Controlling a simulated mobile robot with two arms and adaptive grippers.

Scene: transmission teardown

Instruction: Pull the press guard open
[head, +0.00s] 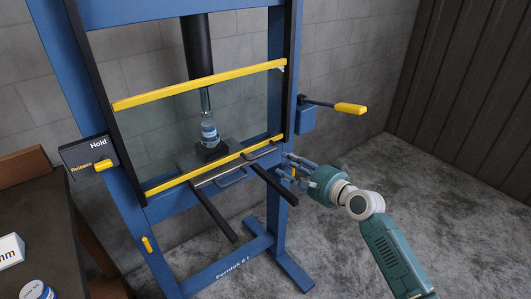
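The press guard is a clear panel with a yellow top bar (205,84) and a yellow bottom bar (215,166), set across the front of the blue press frame (285,70). Behind it the ram (198,50) stands above a small labelled cylinder (209,132). Grey handles (232,178) show just below the bottom bar. My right gripper (290,166) is beside the press's right upright, right of the guard's lower right corner. Its fingers look apart, and I see nothing held between them. My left gripper is not in view.
A lever with a yellow grip (350,108) sticks out right of the press. A Hold/Release box (88,156) is on the left upright. Two dark arms (214,215) jut forward below the guard. A dark table (45,225) stands left. The floor at right is clear.

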